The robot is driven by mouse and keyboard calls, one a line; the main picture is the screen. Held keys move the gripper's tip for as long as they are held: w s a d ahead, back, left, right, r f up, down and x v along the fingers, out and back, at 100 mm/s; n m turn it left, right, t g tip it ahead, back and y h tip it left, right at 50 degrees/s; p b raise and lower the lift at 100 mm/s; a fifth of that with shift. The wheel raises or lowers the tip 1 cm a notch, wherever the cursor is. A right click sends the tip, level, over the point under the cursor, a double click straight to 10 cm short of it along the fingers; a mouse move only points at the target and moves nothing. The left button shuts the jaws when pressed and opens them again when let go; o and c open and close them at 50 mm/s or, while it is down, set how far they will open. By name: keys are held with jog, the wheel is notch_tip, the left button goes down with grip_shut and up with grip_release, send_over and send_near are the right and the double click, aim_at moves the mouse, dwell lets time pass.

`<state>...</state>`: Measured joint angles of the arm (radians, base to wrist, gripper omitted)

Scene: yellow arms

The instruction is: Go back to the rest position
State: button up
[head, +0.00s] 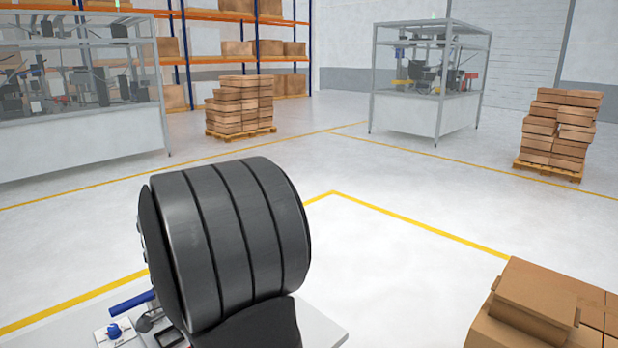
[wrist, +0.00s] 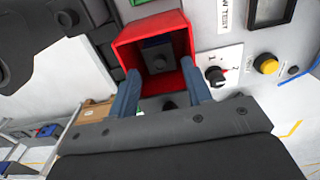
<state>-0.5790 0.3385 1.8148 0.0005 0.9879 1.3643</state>
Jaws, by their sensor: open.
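My gripper (wrist: 162,88) shows in the wrist view with its two blue fingers apart. The fingers stand at the lower mouth of a red open box (wrist: 186,42), near its left and right walls. Inside the box is a dark bluish block with a round black part; I cannot tell if it is fixed there. Nothing is seen clamped between the fingers. In the head view a large black ribbed part, which looks like my own arm, fills the front left, and my gripper is not visible there.
Beside the red box are a dial (wrist: 215,76) and a yellow button (wrist: 265,63) on a light panel. In the head view, a blue handle (head: 131,303) and a blue knob (head: 114,330) sit at front left. Cardboard boxes (head: 545,300) stand at front right. The middle floor is clear.

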jog(key=shift+f, duration=0.6)
jog(key=shift+r, duration=0.3)
